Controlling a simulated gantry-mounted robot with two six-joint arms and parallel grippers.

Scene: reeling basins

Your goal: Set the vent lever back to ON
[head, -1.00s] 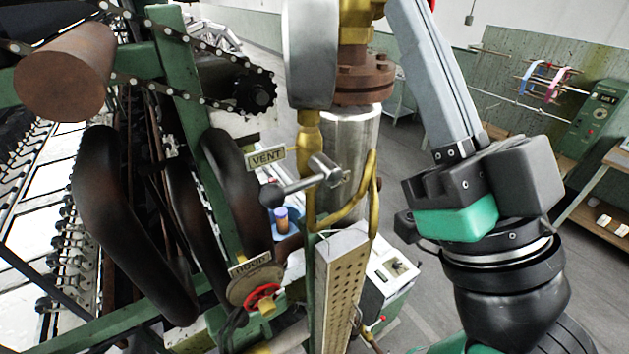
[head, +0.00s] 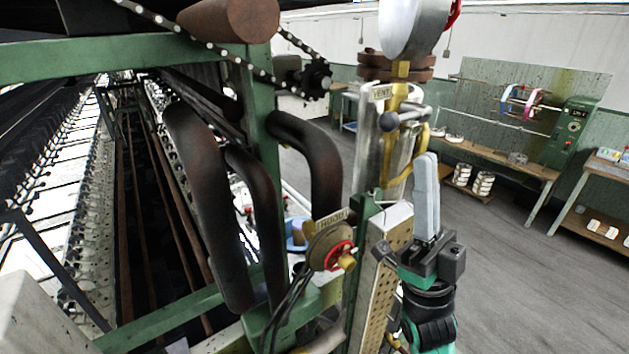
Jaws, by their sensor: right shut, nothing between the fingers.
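The vent lever (head: 405,117) is a short metal bar with a dark ball knob at its left end. It sits on a vertical silver pipe, just below the VENT label (head: 381,92), and lies roughly level in the head view, knob slightly lower. No ON marking can be read. My right gripper (head: 427,158) points up, with its grey fingers shut and empty. Its tips appear just below and to the right of the lever's right end; I cannot tell whether they touch anything. My left gripper is not in view.
A HOOD plate and red handwheel (head: 338,256) are at lower left of the pipe. A perforated post (head: 385,275) stands beside my right arm. Dark curved pipes (head: 205,200) crowd the left. A workbench (head: 500,160) stands behind; open floor lies to the right.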

